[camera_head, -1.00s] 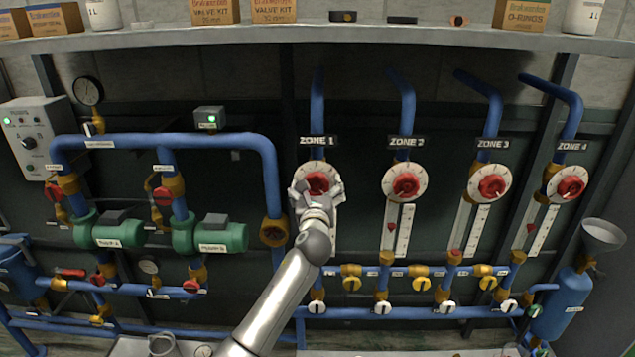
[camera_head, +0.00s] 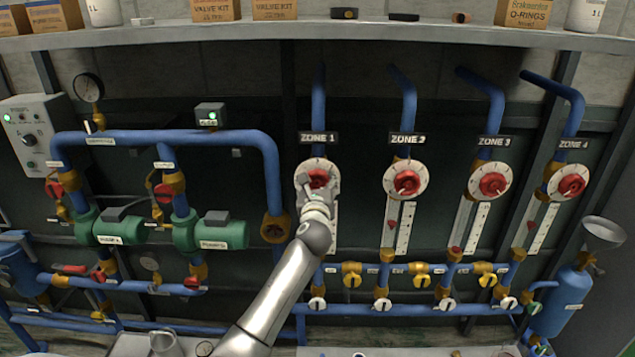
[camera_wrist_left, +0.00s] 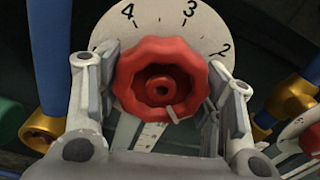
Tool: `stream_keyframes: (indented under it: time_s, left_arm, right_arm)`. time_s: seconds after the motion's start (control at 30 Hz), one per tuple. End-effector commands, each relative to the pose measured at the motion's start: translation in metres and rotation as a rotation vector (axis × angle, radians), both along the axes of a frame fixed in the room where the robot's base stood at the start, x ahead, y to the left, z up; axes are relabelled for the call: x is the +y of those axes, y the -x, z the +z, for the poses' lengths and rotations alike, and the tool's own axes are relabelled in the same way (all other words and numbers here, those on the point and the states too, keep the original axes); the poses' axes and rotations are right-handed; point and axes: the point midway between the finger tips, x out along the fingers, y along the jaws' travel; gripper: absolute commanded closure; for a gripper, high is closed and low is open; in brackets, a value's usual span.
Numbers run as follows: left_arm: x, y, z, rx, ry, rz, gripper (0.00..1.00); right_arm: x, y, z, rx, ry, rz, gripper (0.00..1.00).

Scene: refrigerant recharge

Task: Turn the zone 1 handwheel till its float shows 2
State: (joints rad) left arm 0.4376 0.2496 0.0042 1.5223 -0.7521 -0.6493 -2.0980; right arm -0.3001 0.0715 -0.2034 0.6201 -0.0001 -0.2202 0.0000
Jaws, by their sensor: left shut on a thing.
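The zone 1 handwheel (camera_head: 318,178) is a red knob on a white numbered dial (camera_head: 304,168), under the ZONE 1 sign (camera_head: 319,137). My left gripper (camera_head: 318,190) is shut on it, its arm rising from below. In the left wrist view the scalloped red wheel (camera_wrist_left: 160,80) sits between the two fingers of the gripper (camera_wrist_left: 162,85). A pale mark on the wheel points to the lower right. The dial (camera_wrist_left: 165,18) shows 4, 3 and 2 along its upper part. The zone 1 scale (camera_wrist_left: 150,136) is mostly covered, and I cannot read its float.
Handwheels for zone 2 (camera_head: 407,182), zone 3 (camera_head: 493,185) and zone 4 (camera_head: 571,184) stand to the right, with scales below. Blue pipes and green pumps (camera_head: 210,232) are at left. A row of small valves (camera_head: 382,305) runs below. A shelf (camera_head: 400,35) crosses above.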

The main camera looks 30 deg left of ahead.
Motion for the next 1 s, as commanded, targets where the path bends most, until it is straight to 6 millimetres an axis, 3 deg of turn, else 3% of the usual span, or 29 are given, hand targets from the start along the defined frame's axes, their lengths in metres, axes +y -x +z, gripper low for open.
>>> stream_keyframes:
  time_s: [0.37, 1.0]
  left_arm:
    - [0.000, 0.000, 0.000, -0.053, 0.085, 0.001, 0.63]
    - [-0.001, -0.001, 0.000, -0.352, 0.574, 0.002, 0.63]
  right_arm:
    - [-0.009, 0.000, -0.001, 0.001, 0.010, 0.000, 1.00]
    - [-0.010, 0.000, -0.012, 0.000, 0.012, -0.001, 1.00]
